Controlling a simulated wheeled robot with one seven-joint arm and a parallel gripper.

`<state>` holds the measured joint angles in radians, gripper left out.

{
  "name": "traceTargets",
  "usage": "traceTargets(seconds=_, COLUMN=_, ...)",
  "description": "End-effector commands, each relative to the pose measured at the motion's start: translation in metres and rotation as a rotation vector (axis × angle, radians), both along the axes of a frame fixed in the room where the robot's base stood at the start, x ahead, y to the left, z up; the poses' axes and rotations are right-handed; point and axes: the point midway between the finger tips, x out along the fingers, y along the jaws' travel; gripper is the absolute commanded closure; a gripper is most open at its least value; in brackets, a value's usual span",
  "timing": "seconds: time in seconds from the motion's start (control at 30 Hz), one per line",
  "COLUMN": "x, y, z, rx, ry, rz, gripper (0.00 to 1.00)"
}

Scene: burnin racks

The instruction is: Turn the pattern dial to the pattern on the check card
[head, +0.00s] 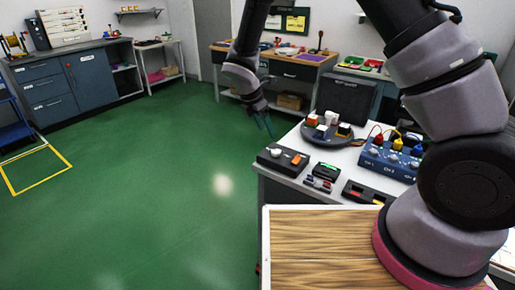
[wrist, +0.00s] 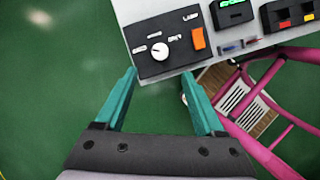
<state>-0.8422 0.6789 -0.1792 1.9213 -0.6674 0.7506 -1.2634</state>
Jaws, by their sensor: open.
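The dial (wrist: 160,51) is a round white knob on a dark control box (wrist: 146,65), with small white labels around it, too blurred to read surely. In the head view the box (head: 270,162) sits at the left front corner of the light-topped bench. My gripper (wrist: 159,73) has two teal fingers, spread apart with nothing between them. In the wrist view the fingertips lie just below the box's front edge, apart from the dial. In the head view my gripper (head: 268,127) hangs left of the bench, above the box. I cannot pick out a check card.
An orange rocker switch (wrist: 198,38) sits right of the dial. A box with a green display (head: 327,170) stands beside it. A round fixture (head: 327,134) and a blue box with coloured plugs (head: 388,160) stand behind.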

Motion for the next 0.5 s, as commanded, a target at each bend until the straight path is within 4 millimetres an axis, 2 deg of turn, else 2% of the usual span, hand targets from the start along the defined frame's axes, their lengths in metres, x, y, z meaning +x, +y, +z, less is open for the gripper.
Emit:
traceTargets(seconds=0.17, x=0.003, y=-0.006, z=-0.018, rx=-0.006, ry=0.003, rz=0.004, gripper=0.29)
traceTargets(seconds=0.5, x=0.016, y=-0.027, z=-0.076, rx=-0.005, ry=0.003, rz=0.000, gripper=0.29)
